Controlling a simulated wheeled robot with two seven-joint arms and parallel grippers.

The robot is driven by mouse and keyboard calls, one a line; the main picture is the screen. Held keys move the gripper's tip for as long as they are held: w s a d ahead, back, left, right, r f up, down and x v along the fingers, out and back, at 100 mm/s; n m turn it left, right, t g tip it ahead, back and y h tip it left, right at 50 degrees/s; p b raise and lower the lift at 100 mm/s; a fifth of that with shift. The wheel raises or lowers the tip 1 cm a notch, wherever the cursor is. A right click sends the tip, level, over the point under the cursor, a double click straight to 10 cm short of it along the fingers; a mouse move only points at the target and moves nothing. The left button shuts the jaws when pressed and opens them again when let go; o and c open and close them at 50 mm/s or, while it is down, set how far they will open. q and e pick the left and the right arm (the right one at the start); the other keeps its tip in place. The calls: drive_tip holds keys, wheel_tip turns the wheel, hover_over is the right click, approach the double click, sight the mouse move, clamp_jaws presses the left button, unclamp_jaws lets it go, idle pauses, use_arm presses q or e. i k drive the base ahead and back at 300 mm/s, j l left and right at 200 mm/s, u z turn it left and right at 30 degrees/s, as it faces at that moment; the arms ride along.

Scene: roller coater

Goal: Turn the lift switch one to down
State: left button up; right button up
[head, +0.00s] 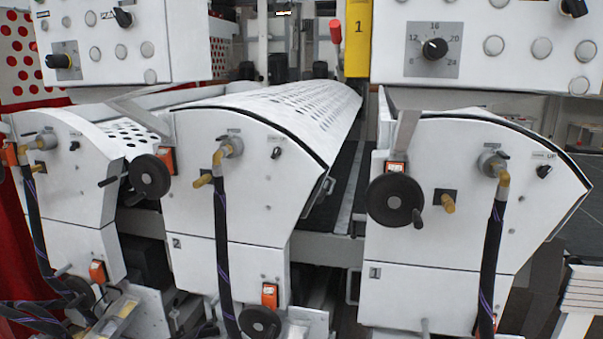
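The machine unit marked 1 (440,290) stands at the right, with a white front panel. A similar black switch (276,153) is on the unit marked 2 (225,270) in the middle. Neither of my grippers is in view.
Left of switch one, a dark hose (491,260) hangs from a brass elbow fitting. A black handwheel (396,200) and a brass knob (448,203) stick out farther left. A control box with a numbered dial (435,49) hangs above. The panel around the switch is clear.

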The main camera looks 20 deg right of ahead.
sight(543, 171)
drive_tip(key=z, duration=1.8)
